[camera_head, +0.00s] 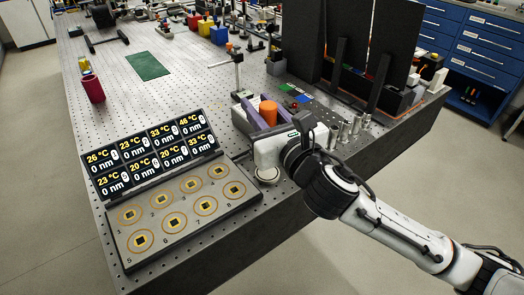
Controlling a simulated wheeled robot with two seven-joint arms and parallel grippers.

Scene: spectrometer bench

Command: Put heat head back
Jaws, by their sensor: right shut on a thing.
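My right gripper (268,126) reaches in from the right, low over the bench near the right end of the heating panel. It is shut on what looks like the heat head, an orange cylinder (269,112) showing just beyond its white body. Purple-grey pieces flank the cylinder; I cannot tell whether they are fingers or a holder. The lower part of the cylinder and the exact contact are hidden. The panel (158,258) has several numbered round spots with gold rings, and a display (150,158) with temperatures and 0 nm readings stands behind it. My left gripper is not in view.
A small pale disc (268,175) sits just below the gripper. Metal posts (345,130) stand to its right, with tall black panels (372,45) behind. A red cup (92,88) and a green mat (147,66) lie at the back left. The bench middle is mostly clear.

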